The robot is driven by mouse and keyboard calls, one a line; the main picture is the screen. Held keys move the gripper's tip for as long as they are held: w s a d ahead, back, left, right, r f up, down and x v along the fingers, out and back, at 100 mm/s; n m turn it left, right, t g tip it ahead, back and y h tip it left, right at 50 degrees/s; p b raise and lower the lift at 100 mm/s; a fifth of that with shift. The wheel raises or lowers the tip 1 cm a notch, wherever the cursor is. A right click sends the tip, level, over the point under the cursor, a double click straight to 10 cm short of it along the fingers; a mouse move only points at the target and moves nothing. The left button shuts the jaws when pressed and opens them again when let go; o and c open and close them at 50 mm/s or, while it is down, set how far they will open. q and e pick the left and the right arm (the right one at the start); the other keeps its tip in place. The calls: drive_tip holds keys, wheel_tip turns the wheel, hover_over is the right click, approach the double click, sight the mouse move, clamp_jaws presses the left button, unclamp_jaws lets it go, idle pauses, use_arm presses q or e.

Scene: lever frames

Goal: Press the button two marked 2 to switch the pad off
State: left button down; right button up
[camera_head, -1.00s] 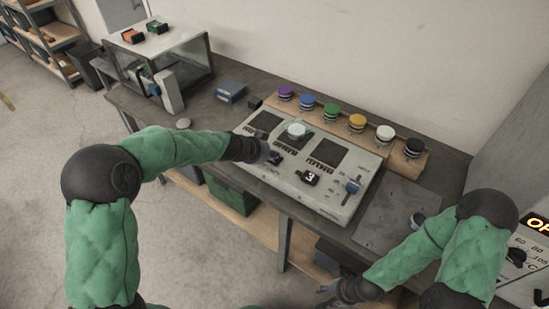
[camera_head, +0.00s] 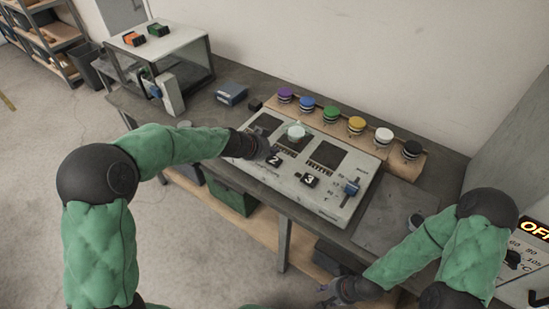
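The black button marked 2 (camera_head: 274,160) is on the front middle of a pale control panel (camera_head: 318,205) on the dark bench. Its white numeral is in plain view. My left gripper (camera_head: 262,151) is just left of and behind the button, over the panel's left part. It looks apart from the button, though the gap is small; its fingers are too dark and small to read. My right gripper (camera_head: 332,293) hangs low in front of the bench, away from the panel. Its fingers are also unclear. A display (camera_head: 536,229) at the right edge shows orange letters beginning "OF", cut by the frame.
A black button marked 3 (camera_head: 309,180) is to the right of button 2. A blue slider (camera_head: 351,187) is at the panel's right. A pale dome (camera_head: 296,132) stands at its back. Several coloured knobs line a wooden strip (camera_head: 318,117) behind. A flat grey plate (camera_head: 385,224) lies right.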

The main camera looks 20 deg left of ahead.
sight(272, 161)
use_arm(q)
drive_tip(key=shift+r+p, duration=1.5)
drive_tip(key=shift+r, duration=0.8)
use_arm(e)
wheel_tip(272, 161, up, 4)
drive_tip(key=shift+f, duration=0.25)
